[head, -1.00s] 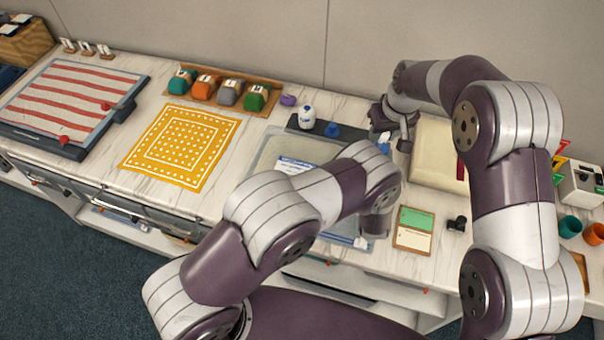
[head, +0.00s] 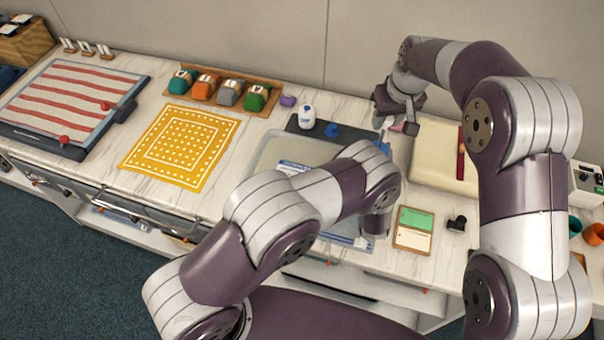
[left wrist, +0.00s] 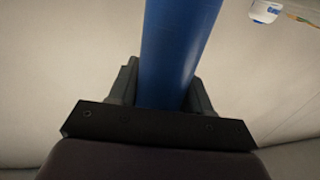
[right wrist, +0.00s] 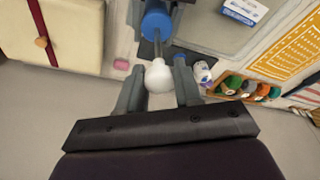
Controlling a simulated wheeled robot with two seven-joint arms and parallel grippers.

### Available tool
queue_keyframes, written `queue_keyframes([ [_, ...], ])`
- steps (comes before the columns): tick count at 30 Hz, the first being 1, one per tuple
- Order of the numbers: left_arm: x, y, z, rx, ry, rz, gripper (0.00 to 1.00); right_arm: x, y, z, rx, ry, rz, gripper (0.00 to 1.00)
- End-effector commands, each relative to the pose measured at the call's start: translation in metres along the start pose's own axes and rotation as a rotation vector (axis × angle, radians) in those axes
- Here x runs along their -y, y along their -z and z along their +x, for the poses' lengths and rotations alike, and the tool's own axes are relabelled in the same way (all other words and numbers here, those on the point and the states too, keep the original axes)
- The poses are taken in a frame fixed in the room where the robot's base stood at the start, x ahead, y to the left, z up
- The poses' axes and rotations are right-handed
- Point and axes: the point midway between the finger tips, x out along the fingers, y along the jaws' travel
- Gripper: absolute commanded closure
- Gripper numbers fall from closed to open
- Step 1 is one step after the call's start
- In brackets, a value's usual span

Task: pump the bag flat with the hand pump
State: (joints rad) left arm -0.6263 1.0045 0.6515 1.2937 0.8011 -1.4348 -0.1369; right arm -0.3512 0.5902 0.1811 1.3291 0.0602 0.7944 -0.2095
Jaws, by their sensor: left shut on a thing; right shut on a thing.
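The hand pump has a blue barrel (left wrist: 172,50), a thin metal rod and a white ball knob (right wrist: 158,77). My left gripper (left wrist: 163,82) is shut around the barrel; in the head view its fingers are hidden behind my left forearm. My right gripper (right wrist: 157,86) is shut on the knob above the barrel, with a length of rod showing between. The clear bag (head: 268,150) lies on the counter left of the pump, with a white and blue packet (head: 292,167) in it. My left arm covers much of the bag, so its fullness is unclear.
A cream padded case with a red strap (head: 430,150) stands close right of the pump. A white bottle (head: 306,117) is on a dark mat behind the bag. A green and cream card (head: 414,228) and a small black object (head: 457,222) lie in front. A yellow dotted cloth (head: 182,145) lies left.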

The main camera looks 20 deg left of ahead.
Motion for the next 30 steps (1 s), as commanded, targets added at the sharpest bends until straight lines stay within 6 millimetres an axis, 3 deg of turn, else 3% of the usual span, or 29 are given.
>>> queue_keyframes([
  [16, 0.000, -0.001, -0.001, 0.000, -0.001, 0.002, 0.93, 0.000, -0.016, 0.063, 0.000, 0.000, 0.000, 0.83],
  [23, 0.000, -0.001, -0.001, 0.000, -0.001, 0.002, 0.93, 0.000, -0.015, 0.062, -0.002, -0.001, 0.000, 0.83],
  [30, 0.000, -0.001, -0.001, 0.001, -0.001, 0.002, 0.93, 0.000, -0.010, 0.045, -0.005, -0.001, 0.000, 0.83],
])
